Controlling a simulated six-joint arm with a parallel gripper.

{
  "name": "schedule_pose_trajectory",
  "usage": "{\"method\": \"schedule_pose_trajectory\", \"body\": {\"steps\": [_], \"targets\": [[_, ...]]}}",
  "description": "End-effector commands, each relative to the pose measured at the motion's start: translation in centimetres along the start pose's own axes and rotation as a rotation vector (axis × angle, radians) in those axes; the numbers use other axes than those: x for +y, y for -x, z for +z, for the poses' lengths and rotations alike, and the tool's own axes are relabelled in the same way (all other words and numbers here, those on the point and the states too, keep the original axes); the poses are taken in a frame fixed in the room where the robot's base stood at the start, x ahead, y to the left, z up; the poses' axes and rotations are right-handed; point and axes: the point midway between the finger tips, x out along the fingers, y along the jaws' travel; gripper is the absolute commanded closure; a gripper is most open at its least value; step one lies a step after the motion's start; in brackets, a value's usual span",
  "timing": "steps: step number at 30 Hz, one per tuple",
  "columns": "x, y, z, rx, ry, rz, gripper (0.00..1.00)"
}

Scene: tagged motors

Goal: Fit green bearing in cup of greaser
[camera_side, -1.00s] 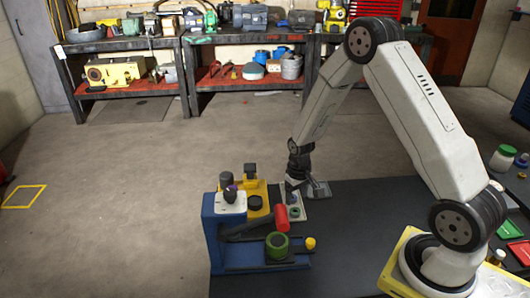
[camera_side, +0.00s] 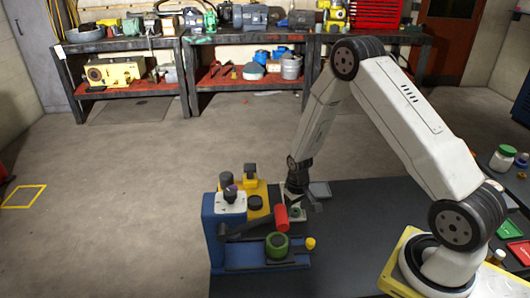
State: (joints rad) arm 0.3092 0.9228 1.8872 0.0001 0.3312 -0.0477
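My gripper (camera_side: 296,204) points down over a pale plate (camera_side: 291,220) on the dark table. A small green ring-shaped piece, which looks like the green bearing (camera_side: 295,213), sits on that plate right at the fingertips. The view is too small to tell whether the fingers touch it or are open or shut. A blue machine (camera_side: 211,238) with a red-ended handle (camera_side: 281,217) stands left of the gripper. A larger green ring-shaped part (camera_side: 277,246) sits on its base. I cannot tell for sure which part is the greaser's cup.
A yellow fixture (camera_side: 257,206) with dark round parts stands behind the blue machine. A small yellow knob (camera_side: 310,243) is at the base's right end. A grey plate (camera_side: 320,190) lies right of the gripper. The table (camera_side: 350,240) is clear toward my base.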

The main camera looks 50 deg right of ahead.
Motion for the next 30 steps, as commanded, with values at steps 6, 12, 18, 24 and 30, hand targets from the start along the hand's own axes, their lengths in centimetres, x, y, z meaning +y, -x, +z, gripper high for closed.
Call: {"method": "schedule_pose_trajectory", "body": {"steps": [6, 12, 18, 24, 30], "targets": [[0.0, 0.0, 0.0, 0.0, 0.0, 0.0, 0.91], [0.0, 0.1, 0.0, 0.0, 0.0, 0.0, 0.91], [0.0, 0.6, 0.0, 0.0, 0.0, 0.0, 0.91], [0.0, 1.2, 0.0, 0.0, 0.0, 0.0, 0.91], [0.0, 1.7, 0.0, -0.001, 0.0, 0.0, 0.91]]}}
